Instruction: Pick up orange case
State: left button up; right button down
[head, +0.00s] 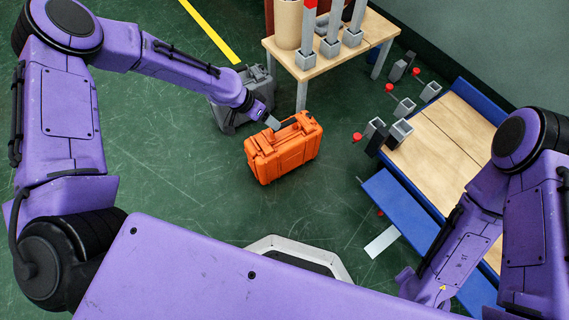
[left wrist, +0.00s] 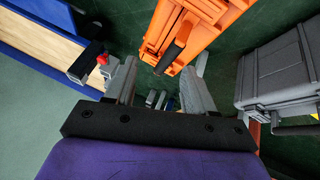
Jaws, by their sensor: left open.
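The orange case (head: 283,149) stands upright on the green floor in the middle of the head view. Its handle is on top. My left gripper (head: 273,121) is just above the back left part of the case's top, near the handle. In the left wrist view the orange case (left wrist: 190,32) shows at the top, beyond the fingertips, with its dark handle part toward them. The left gripper (left wrist: 160,90) is open, with nothing between its fingers. I cannot tell if it touches the case. My right arm shows at the right of the head view, but its gripper is not visible.
A grey case (head: 228,116) stands close behind and left of the orange one. A wooden table (head: 318,66) with grey posts is behind. A blue-edged wooden platform (head: 445,150) is at the right, with grey blocks (head: 400,132) beside it. Floor at the front left is clear.

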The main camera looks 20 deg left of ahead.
aim_at(284, 123)
pick_arm(q)
jog(key=shift+m, duration=0.6)
jog(key=w+d+f+b, duration=0.1)
jog(key=f+b, duration=0.1)
jog(key=w+d+f+b, duration=0.1)
jog(key=w+f+b, duration=0.1)
jog(key=f, duration=0.1)
jog(key=w+d+f+b, duration=0.1)
jog(key=w+f+b, duration=0.1)
jog(key=f, duration=0.1)
jog(key=shift+d+f, duration=0.15)
jog(key=shift+d, duration=0.15)
jog(key=shift+w+d+f, duration=0.1)
pick_arm(e)
notch_tip(284, 123, down, 8)
jog(key=s, duration=0.1)
jog(key=shift+a+r+g+y, duration=0.2)
jog(key=shift+r+g+y, duration=0.05)
jog(key=shift+g+y, duration=0.05)
pick_arm(q)
grip_shut()
jog(key=shift+r, duration=0.2)
